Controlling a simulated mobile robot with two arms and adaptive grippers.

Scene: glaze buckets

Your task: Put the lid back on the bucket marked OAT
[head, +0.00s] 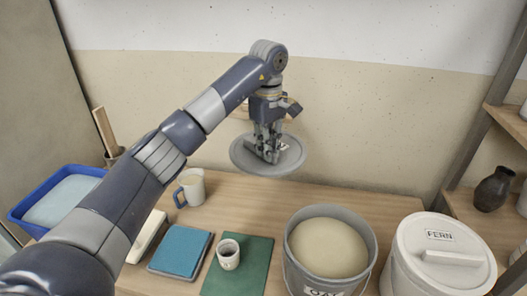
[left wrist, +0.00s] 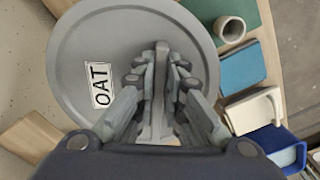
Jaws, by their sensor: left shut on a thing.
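The grey round lid (head: 284,162) hangs in the air above the back of the table. My left gripper (head: 268,150) is shut on the lid's bar handle. In the left wrist view, the lid (left wrist: 75,55) carries a white label reading OAT, and my left gripper (left wrist: 160,85) grips the raised handle at its middle. The grey bucket (head: 372,270) stands open at the front right of the table, full of pale glaze, its front label reading OAT but partly cut off by the frame edge. The lid is to the left of the bucket and behind it. My right gripper is out of view.
A white bucket marked FERN (head: 410,275) with its lid on stands right of the open bucket. A small cup (head: 229,260) on a green mat (head: 257,250), a mug (head: 192,188), a blue sponge or cloth (head: 180,250) and a blue tub (head: 25,205) are to the left. A shelf holds a dark vase (head: 492,190).

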